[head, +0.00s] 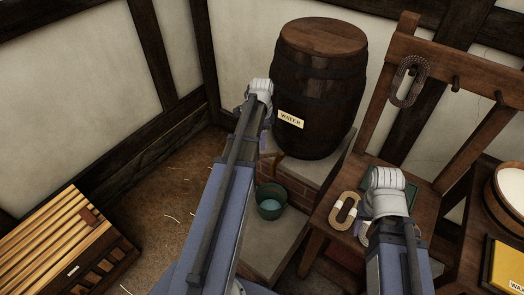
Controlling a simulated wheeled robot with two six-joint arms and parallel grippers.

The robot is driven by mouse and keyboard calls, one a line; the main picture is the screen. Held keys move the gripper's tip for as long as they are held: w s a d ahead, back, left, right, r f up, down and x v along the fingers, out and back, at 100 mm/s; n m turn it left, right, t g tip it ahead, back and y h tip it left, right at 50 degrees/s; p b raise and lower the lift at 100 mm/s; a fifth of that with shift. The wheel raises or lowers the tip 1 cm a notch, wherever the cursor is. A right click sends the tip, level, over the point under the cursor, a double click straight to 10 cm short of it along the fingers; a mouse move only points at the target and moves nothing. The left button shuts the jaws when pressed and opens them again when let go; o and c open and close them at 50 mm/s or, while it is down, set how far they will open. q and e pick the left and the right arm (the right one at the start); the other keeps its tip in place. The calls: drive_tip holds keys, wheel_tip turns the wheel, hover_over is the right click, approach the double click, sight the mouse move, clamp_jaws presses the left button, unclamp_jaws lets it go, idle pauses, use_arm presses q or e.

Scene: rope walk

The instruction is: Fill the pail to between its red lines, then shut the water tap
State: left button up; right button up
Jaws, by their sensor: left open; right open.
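A dark wooden barrel (318,90) with a WATER label (290,119) stands on a brick and stone stand. A green pail (271,201) with pale water in it sits below, in front of the bricks. Its red lines do not show from here. The tap is largely hidden behind my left arm; a brown piece (279,157) shows just above the pail. My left gripper (262,140) is at the barrel's lower left, mostly hidden by its own wrist. My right gripper (362,232) is over the wooden bench, its fingers barely showing.
A slatted wooden box (70,250) is at lower left. A yellow WAX box (505,268) and a round tub (510,188) are at far right.

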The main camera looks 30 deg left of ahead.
sight(262, 154)
use_arm(q)
wheel_tip(262, 154, down, 8)
drive_tip(key=b, duration=0.7)
drive_tip(key=shift+r, duration=0.25)
drive_tip(key=shift+r, duration=0.1)
clamp_jaws()
idle(0.8)
